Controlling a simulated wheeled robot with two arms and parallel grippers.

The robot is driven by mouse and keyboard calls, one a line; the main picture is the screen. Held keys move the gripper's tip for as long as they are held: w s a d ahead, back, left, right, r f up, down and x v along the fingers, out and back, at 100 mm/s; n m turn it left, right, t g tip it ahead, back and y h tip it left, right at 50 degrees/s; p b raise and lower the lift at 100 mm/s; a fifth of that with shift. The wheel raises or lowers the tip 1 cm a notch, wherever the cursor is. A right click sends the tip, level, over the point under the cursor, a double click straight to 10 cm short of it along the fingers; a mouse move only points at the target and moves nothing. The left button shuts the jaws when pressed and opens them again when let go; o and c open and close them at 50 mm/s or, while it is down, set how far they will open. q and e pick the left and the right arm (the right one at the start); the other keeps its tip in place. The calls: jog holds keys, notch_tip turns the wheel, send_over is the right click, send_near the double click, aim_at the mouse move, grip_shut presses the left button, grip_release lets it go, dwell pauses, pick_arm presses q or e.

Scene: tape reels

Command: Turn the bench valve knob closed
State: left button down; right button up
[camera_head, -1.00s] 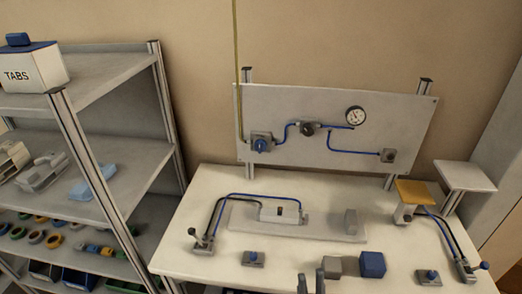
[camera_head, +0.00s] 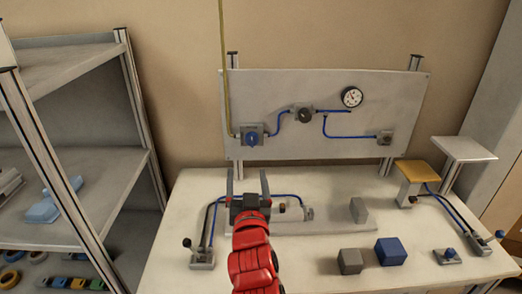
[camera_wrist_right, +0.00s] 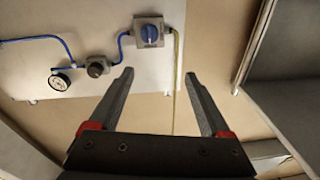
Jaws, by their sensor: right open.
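The valve with a blue knob (camera_head: 252,138) is on a square grey plate at the left of the upright panel (camera_head: 330,90). In the right wrist view the blue knob (camera_wrist_right: 149,34) shows ahead of the fingertips, with a pale line on its face. My right gripper (camera_head: 247,172) is open and empty, below the knob in the head view and apart from it. In the right wrist view its two fingers (camera_wrist_right: 158,74) are spread with nothing between them. My left gripper is not in view.
Blue tubing links the knob's plate to a dark round fitting (camera_head: 304,115) and a gauge (camera_head: 352,97). A yellow line (camera_head: 224,60) runs up from the valve. On the bench are a grey block (camera_head: 350,261), a blue block (camera_head: 390,251) and a lever (camera_head: 203,257). Shelves stand left.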

jog(key=d+m+h, duration=0.1)
jog(key=g+p, duration=0.1)
jog(key=p, duration=0.3)
send_near(252, 142)
jog(key=w, duration=0.9)
grip_shut()
